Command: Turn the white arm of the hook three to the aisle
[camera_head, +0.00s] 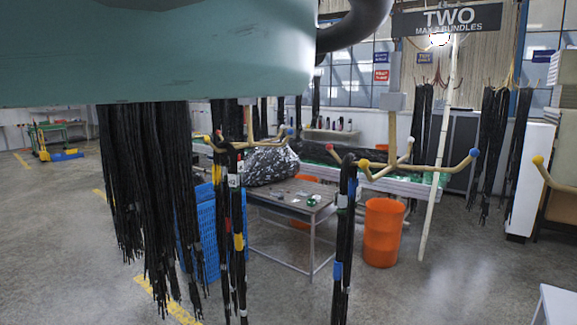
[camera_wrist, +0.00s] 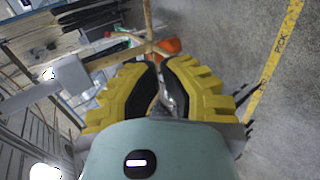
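In the head view, a hook with colour-tipped arms hangs under the sign marked TWO (camera_head: 447,20). Its white-tipped arm (camera_head: 408,150) is between the yellow and blue tips. A second hook (camera_head: 240,146) is to the left. In the wrist view, my gripper (camera_wrist: 162,72) has yellow fingers with dark pads close together. A tan bar (camera_wrist: 118,59) lies beyond the fingertips; I cannot tell whether they touch it.
Black hose bundles (camera_head: 150,200) hang at the left, and more (camera_head: 343,240) hang from the middle hook. A metal table (camera_head: 300,203), a blue crate (camera_head: 205,235) and an orange bin (camera_head: 383,232) stand behind. A yellow floor line (camera_wrist: 280,55) crosses clear floor.

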